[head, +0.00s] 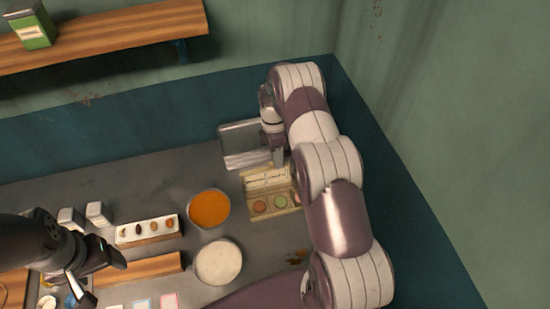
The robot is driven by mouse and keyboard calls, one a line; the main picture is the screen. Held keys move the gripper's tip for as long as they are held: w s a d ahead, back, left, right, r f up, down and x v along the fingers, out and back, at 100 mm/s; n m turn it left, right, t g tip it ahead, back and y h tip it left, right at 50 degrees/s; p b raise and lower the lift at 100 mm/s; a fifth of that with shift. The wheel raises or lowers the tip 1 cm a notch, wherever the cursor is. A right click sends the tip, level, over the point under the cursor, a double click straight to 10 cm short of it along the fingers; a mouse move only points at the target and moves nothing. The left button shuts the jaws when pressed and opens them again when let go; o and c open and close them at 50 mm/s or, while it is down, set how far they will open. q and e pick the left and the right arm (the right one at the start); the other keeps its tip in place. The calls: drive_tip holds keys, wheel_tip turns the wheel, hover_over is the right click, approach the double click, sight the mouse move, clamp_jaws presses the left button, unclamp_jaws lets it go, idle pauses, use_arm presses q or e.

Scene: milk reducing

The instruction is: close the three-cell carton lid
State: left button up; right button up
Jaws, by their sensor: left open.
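The three-cell carton (255,196) is a cream box on the grey counter, right of centre in the head view. Round items, orange-pink and green, sit in its cells. Its lid (262,178) stands raised along the back edge, so the cells are uncovered. My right gripper (279,157) points down just behind the lid. I cannot tell whether it touches the lid or how its fingers are set, and my arm hides the carton's right end. My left gripper (102,279) is open and empty at the lower left, far from the carton.
A pot of orange liquid (209,208) and a white-topped round container (218,262) stand left of the carton. A silvery tray (240,134) is behind it. A white strip with several small items (147,230) and a wooden block (140,268) lie near my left gripper.

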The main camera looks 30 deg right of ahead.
drive_tip(key=shift+a+r, duration=0.1)
drive_tip(key=shift+a, duration=0.05)
clamp_jaws()
idle(1.1)
